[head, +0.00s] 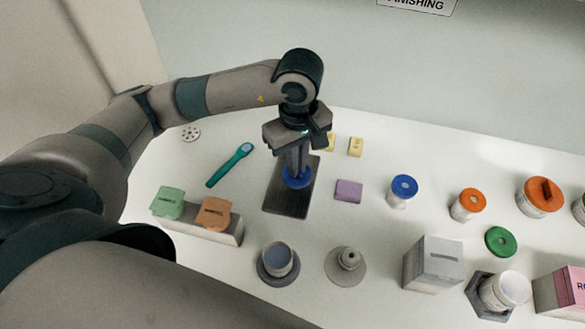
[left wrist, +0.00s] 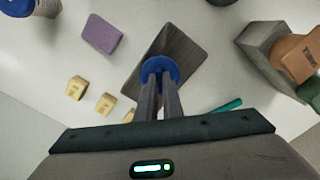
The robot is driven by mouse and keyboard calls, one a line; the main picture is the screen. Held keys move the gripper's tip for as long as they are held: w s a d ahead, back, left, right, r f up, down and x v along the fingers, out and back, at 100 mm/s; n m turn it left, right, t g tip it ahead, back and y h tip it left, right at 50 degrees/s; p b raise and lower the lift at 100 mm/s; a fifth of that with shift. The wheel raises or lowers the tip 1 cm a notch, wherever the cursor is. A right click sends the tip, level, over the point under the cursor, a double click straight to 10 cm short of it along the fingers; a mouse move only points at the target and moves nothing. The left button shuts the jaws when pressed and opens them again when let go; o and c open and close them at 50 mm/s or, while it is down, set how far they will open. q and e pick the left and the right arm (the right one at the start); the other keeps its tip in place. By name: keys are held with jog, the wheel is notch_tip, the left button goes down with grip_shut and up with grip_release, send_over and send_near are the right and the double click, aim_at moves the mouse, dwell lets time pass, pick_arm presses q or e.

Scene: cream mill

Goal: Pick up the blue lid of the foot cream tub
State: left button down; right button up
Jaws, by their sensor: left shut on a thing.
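My left gripper (head: 297,170) points down over a dark rectangular board (head: 288,203) and is shut on a round blue lid (head: 290,184). In the left wrist view the blue lid (left wrist: 160,55) sits at the fingertips (left wrist: 160,78), with the board (left wrist: 187,55) behind it. I cannot tell whether the lid touches the board. An open tub (head: 278,258) with a bluish inside stands in a round dark holder at the front. Another white tub with a blue lid (head: 403,188) stands to the right. I cannot read which is the foot cream tub. My right gripper is not in view.
A teal tool (head: 230,165) lies left of the board. A purple block (head: 349,190) and small yellow blocks (head: 356,147) lie right of it. A grey stand (head: 220,232) holds green and orange pieces. Orange-lidded tubs (head: 468,204), a green lid (head: 500,241) and a grey box (head: 434,264) stand further right.

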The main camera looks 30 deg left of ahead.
pick_arm(q)
jog(key=s+d+r+b, duration=0.2)
jog(key=s+d+r, duration=0.3)
jog(key=d, duration=0.3)
jog(key=shift+d+r, duration=0.2)
jog(key=shift+r, duration=0.2)
dwell(0.3)
